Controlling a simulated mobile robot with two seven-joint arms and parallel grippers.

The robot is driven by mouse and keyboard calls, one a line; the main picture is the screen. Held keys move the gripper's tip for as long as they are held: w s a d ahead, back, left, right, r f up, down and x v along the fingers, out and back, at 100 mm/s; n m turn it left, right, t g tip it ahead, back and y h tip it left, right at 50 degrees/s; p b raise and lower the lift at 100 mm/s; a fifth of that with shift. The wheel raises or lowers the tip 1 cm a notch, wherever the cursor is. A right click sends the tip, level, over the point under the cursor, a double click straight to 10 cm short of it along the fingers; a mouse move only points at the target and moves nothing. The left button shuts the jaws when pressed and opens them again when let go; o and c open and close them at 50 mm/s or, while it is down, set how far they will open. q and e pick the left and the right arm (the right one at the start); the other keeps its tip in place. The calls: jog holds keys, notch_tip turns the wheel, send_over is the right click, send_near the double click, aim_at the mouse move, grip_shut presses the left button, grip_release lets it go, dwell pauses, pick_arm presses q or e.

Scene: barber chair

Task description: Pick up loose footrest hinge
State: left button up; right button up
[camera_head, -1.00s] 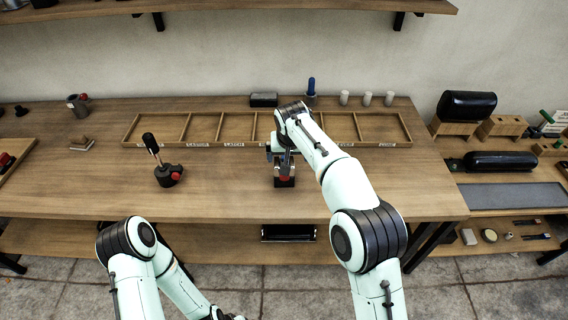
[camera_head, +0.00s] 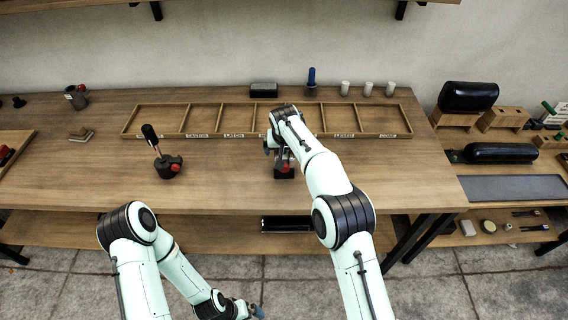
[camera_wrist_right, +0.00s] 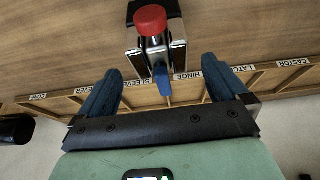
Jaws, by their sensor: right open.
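A small device with a dark base (camera_head: 284,172) and a red knob stands on the bench, partly hidden by my right gripper (camera_head: 276,147). In the right wrist view it shows a red knob (camera_wrist_right: 151,20), grey metal plates (camera_wrist_right: 156,58) and a blue tab (camera_wrist_right: 162,80). The metal plates may be the footrest hinge; I cannot tell for sure. My right gripper (camera_wrist_right: 162,88) is open, its two blue fingers apart on either side of the tab, with nothing between them touching. My left gripper (camera_head: 256,311) is low at the bottom edge, mostly cut off.
A divided wooden tray (camera_head: 203,119) with labelled compartments lies behind the device; one label reads HINGE (camera_wrist_right: 187,76). A black lever device (camera_head: 166,166) with a red knob stands to the left. Bench space between them is clear. Black rolls (camera_head: 500,152) lie at the right.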

jog(key=shift+w+x, duration=0.2)
jog(key=shift+x, duration=0.85)
pick_arm(q)
jog(key=shift+w+r, duration=0.1)
jog(key=shift+w, duration=0.15)
pick_arm(e)
jog(key=shift+s+r, duration=0.1)
jog(key=shift+s, duration=0.1)
jog(key=shift+c, duration=0.3)
jog(key=shift+r, duration=0.1)
grip_shut()
